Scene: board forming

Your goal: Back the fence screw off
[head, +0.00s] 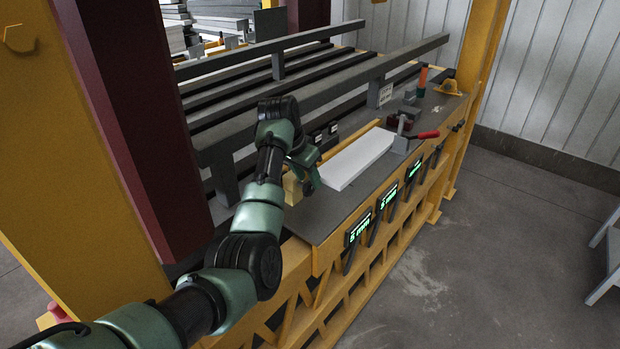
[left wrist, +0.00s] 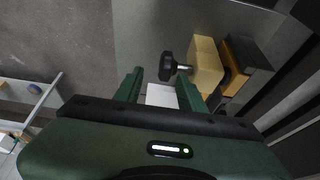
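The fence screw (left wrist: 168,66) shows in the left wrist view as a black knob on a short metal shank, entering the side of a pale yellow block (left wrist: 205,66). The same block (head: 292,188) shows in the head view at the near end of the bench, partly behind my gripper; the screw cannot be made out there. My left gripper (head: 308,172) is low over the bench beside the block. In the left wrist view its fingers (left wrist: 161,84) are apart, with the knob just beyond the gap between their tips and not gripped. My right gripper is in neither view.
A white board (head: 357,158) lies on the dark bench top (head: 325,215) beside a yellow strip (head: 350,138). Grey rails (head: 340,78) run behind. Green displays (head: 388,197) line the front edge.

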